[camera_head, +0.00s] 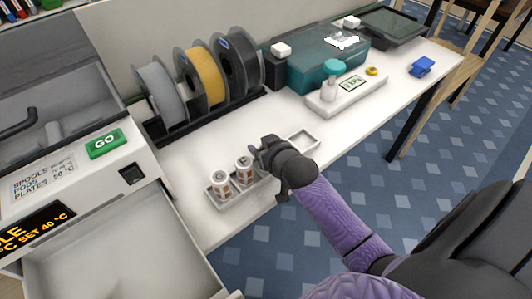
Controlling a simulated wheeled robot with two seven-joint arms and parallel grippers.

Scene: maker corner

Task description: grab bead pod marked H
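Two small white bead pods with orange-marked labels stand upright in a small grey tray (231,195) near the table's front edge. The left pod (221,186) and the right pod (244,170) are side by side. Their lettering is too small to read, so I cannot tell which is marked H. My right gripper (268,162) is just right of the right pod, at the tray's right end, its dark body hiding part of that area. I cannot tell whether it touches the pod or how far its fingers are apart. My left gripper is out of view.
A small empty square tray (303,140) lies behind my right gripper. A rack holds grey, yellow and black spools (206,76) at the back. A machine with a green GO button (104,143) and an open drawer (120,250) stands left. A white dispenser base (347,95) is farther right.

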